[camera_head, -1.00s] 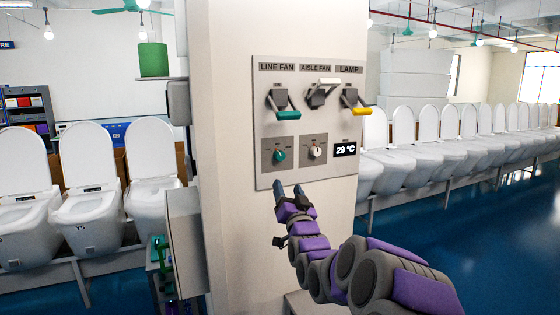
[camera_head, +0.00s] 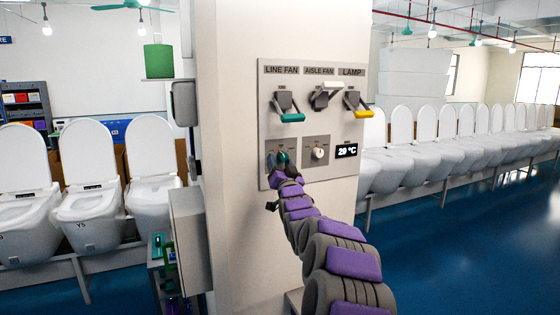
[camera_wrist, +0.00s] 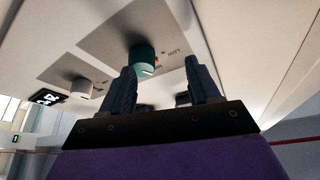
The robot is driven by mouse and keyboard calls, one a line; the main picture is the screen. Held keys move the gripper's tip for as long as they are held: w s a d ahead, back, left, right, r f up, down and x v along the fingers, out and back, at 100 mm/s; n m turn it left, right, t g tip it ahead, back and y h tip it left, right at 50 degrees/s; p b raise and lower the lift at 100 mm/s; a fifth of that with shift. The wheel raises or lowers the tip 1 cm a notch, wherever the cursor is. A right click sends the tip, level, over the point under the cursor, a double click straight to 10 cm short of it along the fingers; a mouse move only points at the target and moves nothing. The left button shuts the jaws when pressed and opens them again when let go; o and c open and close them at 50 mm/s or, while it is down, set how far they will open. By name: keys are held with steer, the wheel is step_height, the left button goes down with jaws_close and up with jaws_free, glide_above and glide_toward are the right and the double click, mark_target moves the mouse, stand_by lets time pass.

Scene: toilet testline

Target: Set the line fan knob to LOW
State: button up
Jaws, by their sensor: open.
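The green line fan knob (camera_head: 282,158) is on the lower left of the wall control panel (camera_head: 327,72), under the LINE FAN label (camera_head: 282,70).
The white aisle fan knob (camera_head: 319,153) is just right of the green knob. Three levers are above, including a green-handled one (camera_head: 291,117) and a yellow-handled one (camera_head: 363,113). A display (camera_head: 346,151) reads 29 °C. A grey box (camera_head: 190,238) is on the pillar's left side.

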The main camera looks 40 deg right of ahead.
mark_target(284, 158)
steer(key=shift+s+d+r, duration=0.1)
steer(key=shift+d+r, duration=0.15)
steer(key=shift+d, duration=0.4)
steer(key=shift+d+r, duration=0.25)
steer(key=shift+d, duration=0.35)
steer(key=shift+w+d+f, duration=0.3)
steer(key=shift+w+d, duration=0.15)
steer(key=shift+d, duration=0.1)
steer(key=shift+w+d+f, duration=0.3)
steer(key=shift+w+d, duration=0.1)
steer(key=shift+d, duration=0.15)
steer(key=shift+a+r, duration=0.1)
steer(key=shift+a, duration=0.85)
steer(key=c, duration=0.4)
steer(key=shift+s+d+r, duration=0.1)
steer(key=shift+d+r, duration=0.05)
steer(key=c, duration=0.6)
